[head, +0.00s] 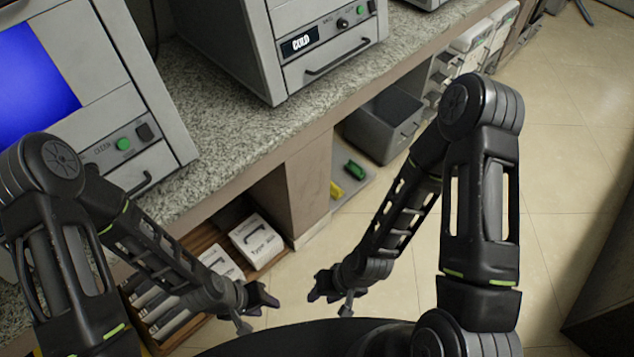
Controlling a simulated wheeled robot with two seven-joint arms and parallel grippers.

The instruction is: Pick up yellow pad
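A small yellow pad (336,190) lies on a low grey shelf (355,192) beneath the counter, right of the wooden cabinet side. A green pad (354,170) lies just behind it to the right. My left gripper (272,297) is low in the picture, left of and nearer than the yellow pad. My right gripper (314,287) faces it from the right, also below the pad in the picture. Both grippers look open and empty, apart from the pads, though their fingers are small and dark.
A grey bin (384,125) stands behind the pads under the counter. A wooden rack (205,240) with white boxes (257,240) is on the left. The granite counter (235,135) carries grey machines (300,45). Tiled floor (570,170) is open on the right.

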